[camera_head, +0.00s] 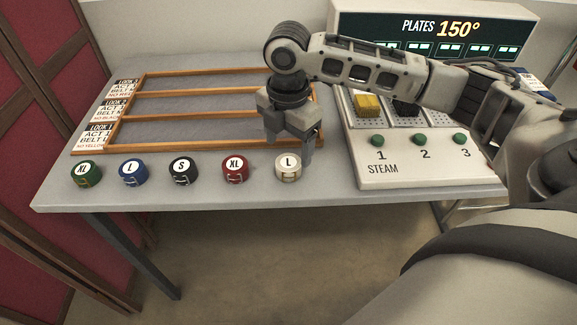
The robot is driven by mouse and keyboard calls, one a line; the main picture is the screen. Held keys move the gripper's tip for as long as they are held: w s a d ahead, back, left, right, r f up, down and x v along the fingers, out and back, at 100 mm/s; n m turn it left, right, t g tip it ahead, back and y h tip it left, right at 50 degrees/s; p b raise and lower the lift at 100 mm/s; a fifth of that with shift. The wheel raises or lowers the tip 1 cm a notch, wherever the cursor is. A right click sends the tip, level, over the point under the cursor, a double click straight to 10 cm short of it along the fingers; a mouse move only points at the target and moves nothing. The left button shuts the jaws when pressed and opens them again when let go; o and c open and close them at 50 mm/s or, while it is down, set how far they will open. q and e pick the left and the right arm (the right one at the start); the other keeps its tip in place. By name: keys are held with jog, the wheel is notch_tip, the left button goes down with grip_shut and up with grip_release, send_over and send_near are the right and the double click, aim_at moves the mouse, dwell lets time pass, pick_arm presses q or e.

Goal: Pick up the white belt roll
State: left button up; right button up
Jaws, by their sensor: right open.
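The white belt roll (288,168), marked L on top, stands at the right end of a row of belt rolls along the front of the grey table (330,188). My right gripper (291,150) points down just above and behind the white roll. Its jaws are open, and I see nothing between them. One finger comes close to the roll's top right; I cannot tell whether it touches. My left gripper is not in view.
Green (86,174), blue (133,173), black (184,171) and red (235,169) rolls stand to the left. A wooden rack (190,147) with look cards lies behind. The steam unit (400,174) with green buttons stands right.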

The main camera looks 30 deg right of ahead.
aim_at(288, 162)
jog(key=shift+s+f, duration=0.1)
jog(key=shift+f, duration=2.7)
jog(key=c, duration=1.1)
